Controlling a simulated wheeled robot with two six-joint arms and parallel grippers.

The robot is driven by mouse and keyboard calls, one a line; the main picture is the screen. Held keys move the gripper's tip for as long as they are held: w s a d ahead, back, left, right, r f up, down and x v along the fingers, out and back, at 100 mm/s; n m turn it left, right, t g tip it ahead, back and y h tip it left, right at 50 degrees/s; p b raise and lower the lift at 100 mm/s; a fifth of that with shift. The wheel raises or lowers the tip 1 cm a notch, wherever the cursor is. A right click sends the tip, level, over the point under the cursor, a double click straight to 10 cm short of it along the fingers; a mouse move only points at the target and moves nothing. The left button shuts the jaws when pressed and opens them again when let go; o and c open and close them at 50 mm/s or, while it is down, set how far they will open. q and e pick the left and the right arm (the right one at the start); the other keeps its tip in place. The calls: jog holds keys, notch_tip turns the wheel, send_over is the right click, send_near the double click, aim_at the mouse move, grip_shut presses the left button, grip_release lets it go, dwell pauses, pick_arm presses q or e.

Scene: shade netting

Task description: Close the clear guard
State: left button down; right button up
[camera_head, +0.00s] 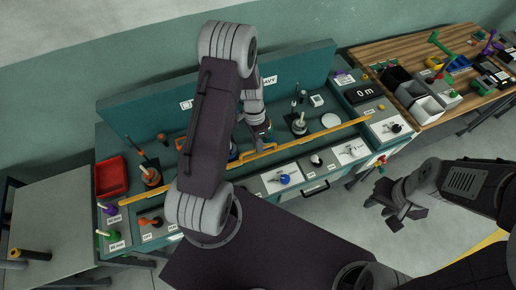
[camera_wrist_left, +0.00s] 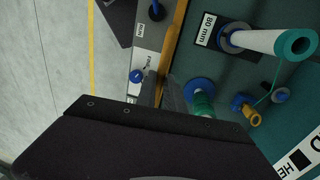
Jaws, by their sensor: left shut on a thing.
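An orange bar (camera_head: 310,134) runs lengthwise across the teal bench and looks like the front edge of the clear guard; a clear pane itself cannot be made out. It also shows in the left wrist view (camera_wrist_left: 175,40). My left gripper (camera_head: 262,142) reaches down at the bar's middle, partly hidden behind my arm. In the left wrist view, its fingers (camera_wrist_left: 162,92) sit on either side of the bar and are shut on it. My right gripper (camera_head: 383,212) hangs empty over the floor to the right of the bench, its fingers apart.
Behind the bar stand spools, including a white one with a teal rim (camera_wrist_left: 270,40), and a green-wound one (camera_wrist_left: 203,102). A red tray (camera_head: 111,177) is at the bench's left end. A wooden table (camera_head: 400,52) with bins stands at the right. The floor in front is clear.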

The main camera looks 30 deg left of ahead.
pick_arm(q)
notch_tip(320, 180, up, 8)
jog(key=p, duration=0.3)
jog(key=shift+w+p, duration=0.2)
jog(key=shift+p, duration=0.2)
jog(key=shift+a, duration=0.1)
jog(key=shift+r, duration=0.1)
jog(key=c, duration=1.5)
grip_release()
jog(key=shift+s, duration=0.1)
jog(key=shift+o, duration=0.2)
jog(key=shift+s, duration=0.1)
